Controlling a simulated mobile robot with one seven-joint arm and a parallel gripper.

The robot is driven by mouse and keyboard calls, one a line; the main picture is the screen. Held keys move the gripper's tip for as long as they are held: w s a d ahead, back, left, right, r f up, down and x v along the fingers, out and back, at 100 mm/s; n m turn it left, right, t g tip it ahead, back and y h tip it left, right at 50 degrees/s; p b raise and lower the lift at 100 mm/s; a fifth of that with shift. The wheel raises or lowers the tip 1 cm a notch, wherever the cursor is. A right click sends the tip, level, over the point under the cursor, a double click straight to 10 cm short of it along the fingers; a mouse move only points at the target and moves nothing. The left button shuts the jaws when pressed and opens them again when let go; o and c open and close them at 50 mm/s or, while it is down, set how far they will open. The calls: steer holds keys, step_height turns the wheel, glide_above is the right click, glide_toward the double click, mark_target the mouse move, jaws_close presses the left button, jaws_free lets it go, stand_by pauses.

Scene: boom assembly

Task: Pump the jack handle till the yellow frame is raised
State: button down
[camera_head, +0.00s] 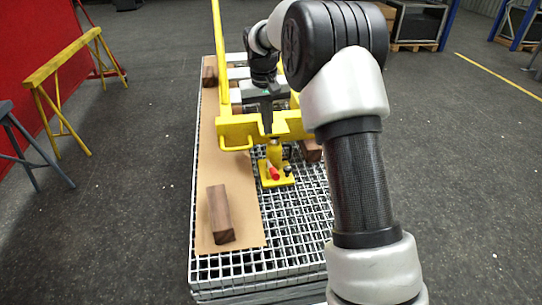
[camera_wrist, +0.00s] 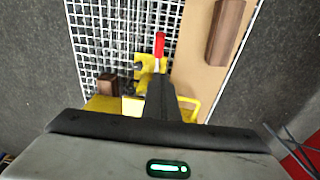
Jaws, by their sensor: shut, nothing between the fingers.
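The yellow frame (camera_head: 237,131) lies across the grating in the head view, its near crosspiece above the jack. The yellow jack (camera_head: 278,180) stands on the grating under that crosspiece, and it also shows in the wrist view (camera_wrist: 141,72). The jack handle's red grip (camera_head: 274,174) points toward the camera; in the wrist view the red grip (camera_wrist: 159,44) lies ahead of the fingers. My gripper (camera_wrist: 157,84) is shut and empty, and overlaps the jack in the wrist view. Whether it touches the jack or handle cannot be told. My arm hides the frame's right side.
A wooden block (camera_head: 219,214) lies on the brown sheet (camera_head: 244,232) at the left of the grating (camera_head: 260,265). Another block (camera_head: 311,150) sits right of the jack. A yellow trestle (camera_head: 60,66) stands at the left.

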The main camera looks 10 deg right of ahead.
steer(key=shift+s, duration=0.15)
steer(key=b, duration=0.3)
glide_above(273, 170)
steer(key=w, duration=0.1)
steer(key=f, duration=0.7)
steer(key=a+f, duration=0.1)
steer(key=f, duration=0.2)
steer(key=shift+f, duration=0.35)
steer(key=shift+s+d+f, duration=0.2)
steer(key=shift+s+f, duration=0.05)
steer(key=shift+f, duration=0.25)
steer(key=shift+s+d+f, duration=0.15)
steer(key=shift+s+f, duration=0.1)
steer(key=shift+f, duration=0.2)
steer(key=shift+s+f+b, duration=0.25)
steer(key=shift+f+b, duration=0.05)
steer(key=shift+f, duration=0.15)
steer(key=shift+f, duration=0.1)
